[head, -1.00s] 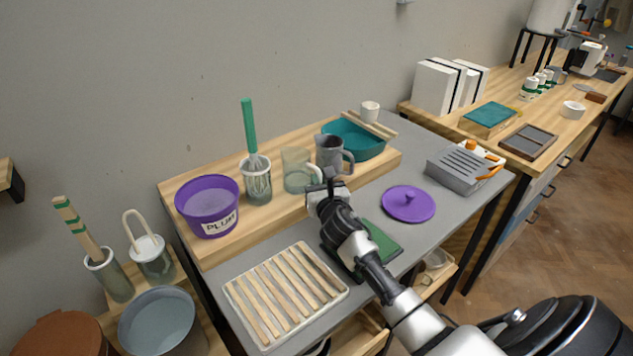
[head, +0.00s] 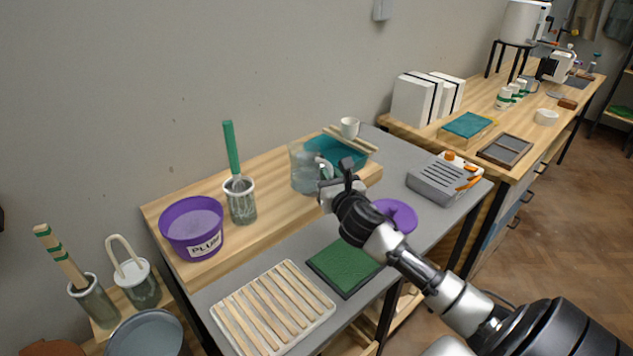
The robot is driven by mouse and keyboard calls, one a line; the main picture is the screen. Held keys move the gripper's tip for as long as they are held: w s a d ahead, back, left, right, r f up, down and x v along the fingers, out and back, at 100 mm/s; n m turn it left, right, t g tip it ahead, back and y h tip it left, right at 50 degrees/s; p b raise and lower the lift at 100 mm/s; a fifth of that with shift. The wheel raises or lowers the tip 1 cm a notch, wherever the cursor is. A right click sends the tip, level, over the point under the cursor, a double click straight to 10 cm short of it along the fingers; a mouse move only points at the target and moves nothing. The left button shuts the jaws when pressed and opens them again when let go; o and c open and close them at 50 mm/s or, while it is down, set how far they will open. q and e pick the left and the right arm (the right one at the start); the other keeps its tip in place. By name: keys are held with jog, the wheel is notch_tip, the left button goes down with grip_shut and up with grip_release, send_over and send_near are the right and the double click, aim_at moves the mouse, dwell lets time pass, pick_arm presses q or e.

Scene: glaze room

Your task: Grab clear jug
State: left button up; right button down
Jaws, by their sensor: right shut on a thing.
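The clear jug (head: 303,172) is a see-through, slightly bluish vessel with a pale handle on its right side. It appears upright, above the raised wooden shelf (head: 270,202) on the grey table. My right gripper (head: 328,186) is at the handle side of the jug and shut on it. The fingers partly cover the handle, so the exact grip is hard to see. Whether a small gap lies under the jug is hard to tell. My left gripper is not in view.
A whisk cup (head: 241,205) and purple bucket (head: 192,228) stand left of the jug. A teal basin (head: 345,153) is behind right. A slatted rack (head: 272,310), green pad (head: 343,266), purple lid (head: 398,214) and grey caddy (head: 437,184) occupy the table.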

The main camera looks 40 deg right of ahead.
jog(key=shift+s+d+r, duration=1.5)
jog(key=shift+s+d, duration=0.2)
jog(key=shift+s, duration=0.05)
dwell(1.2)
